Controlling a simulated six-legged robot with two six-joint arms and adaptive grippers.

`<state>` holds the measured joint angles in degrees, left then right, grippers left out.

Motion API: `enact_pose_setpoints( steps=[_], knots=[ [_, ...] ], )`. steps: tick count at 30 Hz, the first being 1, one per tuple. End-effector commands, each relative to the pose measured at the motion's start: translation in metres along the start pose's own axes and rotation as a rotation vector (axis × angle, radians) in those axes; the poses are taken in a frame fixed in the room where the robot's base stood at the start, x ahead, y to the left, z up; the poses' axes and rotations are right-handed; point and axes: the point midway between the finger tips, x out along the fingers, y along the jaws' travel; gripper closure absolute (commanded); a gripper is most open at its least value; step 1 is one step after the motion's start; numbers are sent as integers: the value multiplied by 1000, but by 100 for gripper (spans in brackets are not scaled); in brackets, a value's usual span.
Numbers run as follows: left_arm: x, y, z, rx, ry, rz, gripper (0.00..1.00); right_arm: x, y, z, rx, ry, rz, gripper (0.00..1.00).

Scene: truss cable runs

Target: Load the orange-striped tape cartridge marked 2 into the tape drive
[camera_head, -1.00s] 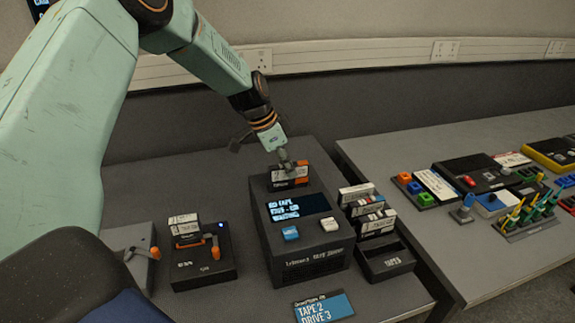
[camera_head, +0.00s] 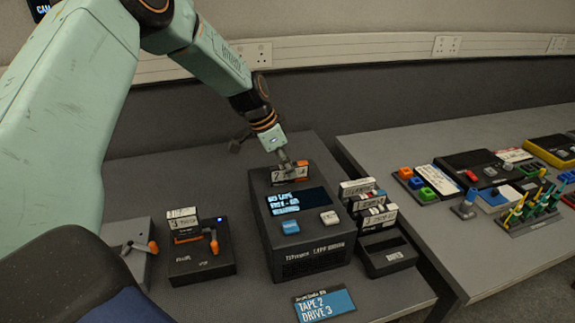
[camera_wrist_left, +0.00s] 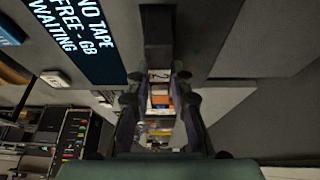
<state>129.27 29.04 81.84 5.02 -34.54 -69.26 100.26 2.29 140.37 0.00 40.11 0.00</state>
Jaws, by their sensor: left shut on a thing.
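The dark tape drive (camera_head: 322,262) stands on the grey bench, its screen (camera_head: 298,201) reading NO TAPE, WAITING. My left gripper (camera_head: 287,166) is shut on the cartridge marked 2 (camera_head: 283,176), which has a white label and an orange end. It holds the cartridge upright at the rear top of the drive. Whether its lower edge is in the slot I cannot tell. In the left wrist view the cartridge (camera_wrist_left: 160,99) shows its orange part between my fingers. My right gripper is not in view.
A rack (camera_head: 388,259) with several cartridges stands right of the drive. Left is a black box (camera_head: 203,265) bearing a cartridge marked 3 (camera_head: 183,220) and an orange lever. The right bench carries other devices.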

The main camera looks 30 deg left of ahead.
Motion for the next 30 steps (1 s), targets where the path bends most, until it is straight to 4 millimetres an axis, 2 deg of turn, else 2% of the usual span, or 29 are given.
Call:
enact_pose_setpoints(
  steps=[14, 15, 24, 30],
  knots=[
    [3, 0, 1, 0, 1, -1, 100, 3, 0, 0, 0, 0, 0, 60],
    [3, 0, 1, 0, 1, -1, 79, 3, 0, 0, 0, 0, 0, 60],
    [3, 0, 1, 0, 1, -1, 54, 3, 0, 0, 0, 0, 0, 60],
    [3, 0, 1, 0, 0, 0, 54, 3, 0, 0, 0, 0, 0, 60]
  ],
)
